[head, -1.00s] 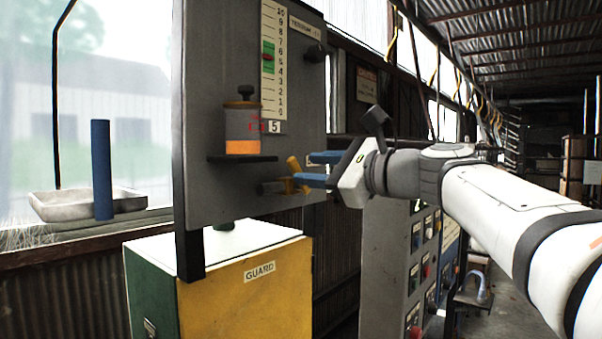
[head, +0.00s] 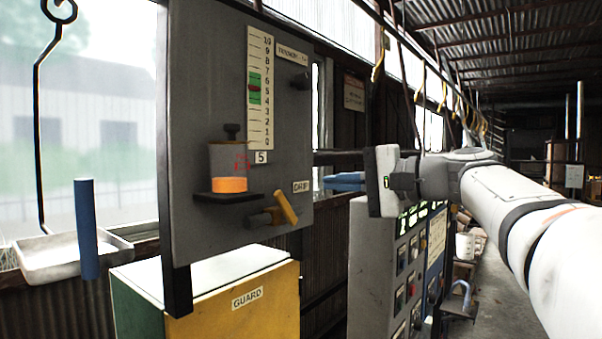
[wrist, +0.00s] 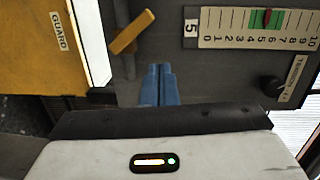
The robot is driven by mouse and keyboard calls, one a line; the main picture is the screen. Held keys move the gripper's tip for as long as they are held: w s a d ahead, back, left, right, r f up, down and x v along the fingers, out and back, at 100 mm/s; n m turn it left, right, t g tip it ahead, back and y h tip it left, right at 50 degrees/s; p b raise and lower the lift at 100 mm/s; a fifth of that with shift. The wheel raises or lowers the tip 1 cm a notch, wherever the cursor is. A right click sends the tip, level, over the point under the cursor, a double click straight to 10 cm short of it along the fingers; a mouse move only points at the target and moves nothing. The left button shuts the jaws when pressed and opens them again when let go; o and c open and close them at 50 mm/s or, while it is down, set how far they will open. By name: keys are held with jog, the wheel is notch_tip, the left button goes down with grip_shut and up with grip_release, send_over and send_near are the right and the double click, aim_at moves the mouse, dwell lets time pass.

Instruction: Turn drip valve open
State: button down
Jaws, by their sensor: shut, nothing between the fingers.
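The drip valve has a yellow lever (head: 286,208) on a dark pipe stub (head: 259,219), low on the grey panel under a "DRIP" label (head: 301,186). The lever slants from upper left to lower right in the head view. In the wrist view the yellow lever (wrist: 131,32) is left of the fingertips, apart from them. My gripper (head: 345,181) is right of the lever in the head view, with a gap between them. Its blue fingers are together and empty in the wrist view (wrist: 158,70).
A jar with orange liquid (head: 229,184) sits on a small shelf above the valve. A gauge scale (head: 260,100) and a dark knob (head: 300,79) are higher on the panel. A yellow guard box (head: 245,312) stands below. A control cabinet (head: 375,260) stands to the right.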

aim_at(282, 208)
jog(key=d+r+n+g+p, duration=0.1)
jog(key=d+r+n+p, duration=0.1)
jog(key=d+n, duration=0.3)
jog(key=w+a+f+n+p, duration=0.1)
jog(key=a+f+p, duration=0.1)
jog(key=a, duration=0.3)
jog(key=w+a+f+n+p, duration=0.1)
jog(key=a+f+p, duration=0.1)
jog(key=a, duration=0.4)
jog(key=shift+w+a+n+p, duration=0.15)
jog(key=shift+a+n+p, duration=0.1)
jog(key=shift+n+p, duration=0.2)
jog(key=shift+f+b, duration=0.1)
jog(key=shift+b, duration=0.4)
jog(key=shift+s+a+n+b, duration=0.1)
jog(key=shift+s+n+b, duration=0.25)
jog(key=shift+b, duration=0.65)
